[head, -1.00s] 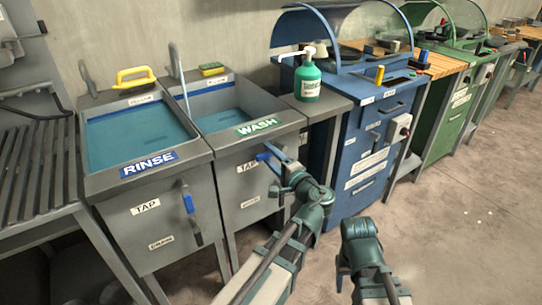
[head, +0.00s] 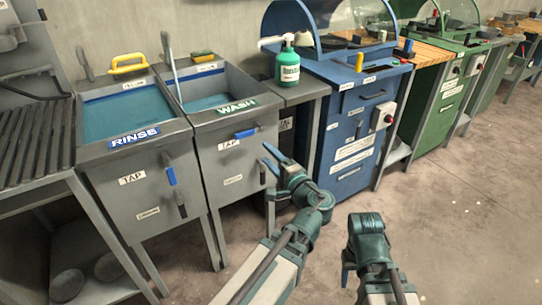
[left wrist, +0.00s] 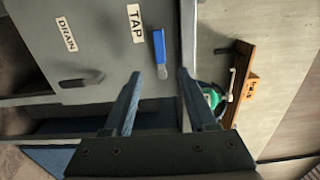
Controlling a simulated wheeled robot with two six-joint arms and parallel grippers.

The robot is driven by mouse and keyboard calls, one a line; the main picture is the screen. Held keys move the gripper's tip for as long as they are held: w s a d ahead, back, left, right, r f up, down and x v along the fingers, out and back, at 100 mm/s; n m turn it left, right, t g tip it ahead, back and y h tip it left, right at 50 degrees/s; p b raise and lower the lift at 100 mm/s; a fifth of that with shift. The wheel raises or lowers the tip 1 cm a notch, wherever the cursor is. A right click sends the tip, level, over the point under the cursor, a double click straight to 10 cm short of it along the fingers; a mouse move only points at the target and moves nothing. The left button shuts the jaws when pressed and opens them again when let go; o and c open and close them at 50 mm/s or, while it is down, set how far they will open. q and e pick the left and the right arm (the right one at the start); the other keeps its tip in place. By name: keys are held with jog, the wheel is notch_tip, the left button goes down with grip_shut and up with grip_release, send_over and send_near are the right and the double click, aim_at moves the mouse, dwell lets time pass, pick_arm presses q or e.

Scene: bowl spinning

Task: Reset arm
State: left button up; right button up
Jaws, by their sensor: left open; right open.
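My left gripper (head: 268,160) is open and empty in front of the wash sink's cabinet, right of its blue tap handle (head: 246,133) and apart from it. That handle lies horizontal. In the left wrist view my left gripper's fingers (left wrist: 160,77) are spread, with a blue tap handle (left wrist: 159,50) beyond them and a dark handle (left wrist: 82,80) near the DRAIN label. My right gripper (head: 347,270) is low at the bottom middle over the floor, pointing down and largely hidden by its own wrist. It is open and holds nothing visible.
The rinse sink (head: 180,130), with a blue handle (head: 170,176) hanging down, stands left of the wash sink (head: 262,102). A green soap bottle (head: 288,68) stands on the shelf right of it. A blue cabinet (head: 350,130) stands behind my arms. The floor at right is clear.

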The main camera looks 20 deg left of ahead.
pick_arm(q)
jog(key=s+d+f+n+g+h, duration=0.2)
jog(key=s+f+g+h, duration=0.15)
jog(key=f, duration=0.55)
jog(key=s+d+f+n+g+h, duration=0.2)
jog(key=s+d+f+g+h, duration=0.6)
jog(key=s+d+f, duration=0.6)
notch_tip(320, 180, up, 33)
jog(key=w+d+h+p, duration=0.1)
jog(key=d+p, duration=0.1)
jog(key=p, duration=2.9)
jog(key=shift+w+d+f, duration=0.15)
jog(key=shift+w, duration=0.15)
